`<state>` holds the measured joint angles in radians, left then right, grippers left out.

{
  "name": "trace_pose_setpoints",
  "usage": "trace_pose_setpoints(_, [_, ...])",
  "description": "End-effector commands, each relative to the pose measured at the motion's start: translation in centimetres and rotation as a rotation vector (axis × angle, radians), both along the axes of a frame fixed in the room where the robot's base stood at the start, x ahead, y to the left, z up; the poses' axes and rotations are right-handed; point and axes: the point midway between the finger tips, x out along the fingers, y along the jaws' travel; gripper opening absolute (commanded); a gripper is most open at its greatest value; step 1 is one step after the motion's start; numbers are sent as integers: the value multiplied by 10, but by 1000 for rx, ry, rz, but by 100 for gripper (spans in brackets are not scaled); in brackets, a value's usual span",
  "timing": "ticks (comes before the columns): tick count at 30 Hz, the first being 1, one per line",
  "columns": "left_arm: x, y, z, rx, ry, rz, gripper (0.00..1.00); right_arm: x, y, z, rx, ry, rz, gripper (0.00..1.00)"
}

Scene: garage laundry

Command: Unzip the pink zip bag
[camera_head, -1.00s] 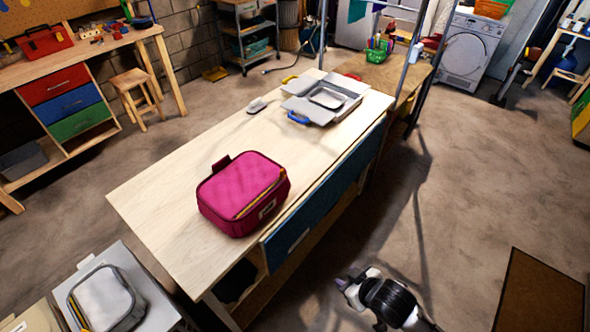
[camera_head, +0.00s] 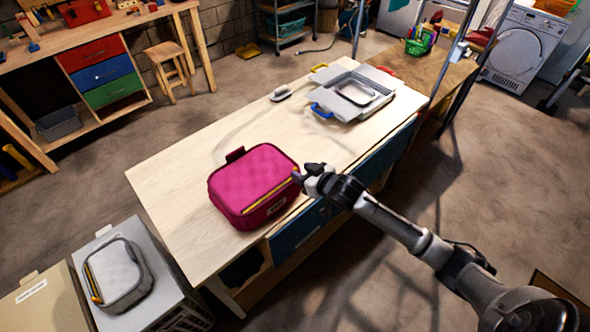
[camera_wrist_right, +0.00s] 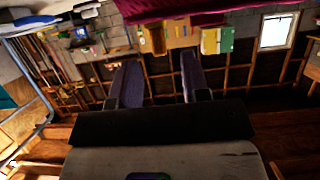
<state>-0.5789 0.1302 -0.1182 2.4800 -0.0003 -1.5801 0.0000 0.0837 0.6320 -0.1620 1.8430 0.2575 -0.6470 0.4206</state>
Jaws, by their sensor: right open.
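The pink zip bag (camera_head: 252,182) stands on the wooden workbench, with a small tab at its back edge and a yellow zip (camera_head: 268,196) along the front right of its lid. My right gripper (camera_head: 304,176) is at the bag's right corner, by the right end of the yellow zip; I cannot tell whether it touches. In the right wrist view the two fingers of this gripper (camera_wrist_right: 158,80) are apart with nothing between them. A magenta strip, probably the bag (camera_wrist_right: 190,10), shows at the top of that view. My left gripper is not in view.
The workbench (camera_head: 180,170) is bare to the left of the bag. Farther back on it are an open grey case (camera_head: 345,105) and a small brush-like object (camera_head: 281,94). A grey bag (camera_head: 115,272) with a yellow zip lies on a box at the lower left.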

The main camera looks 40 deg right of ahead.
Motion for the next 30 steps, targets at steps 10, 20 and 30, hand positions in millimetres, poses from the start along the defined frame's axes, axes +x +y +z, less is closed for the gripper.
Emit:
trace_pose_setpoints(10, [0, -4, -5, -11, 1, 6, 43, 33, 2, -14, 0, 1, 0, 43])
trace_pose_setpoints(20, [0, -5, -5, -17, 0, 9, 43, 37, 2, -16, -1, 1, 0, 43])
trace_pose_setpoints(30, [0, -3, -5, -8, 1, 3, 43, 37, 2, -16, -1, 1, 0, 19])
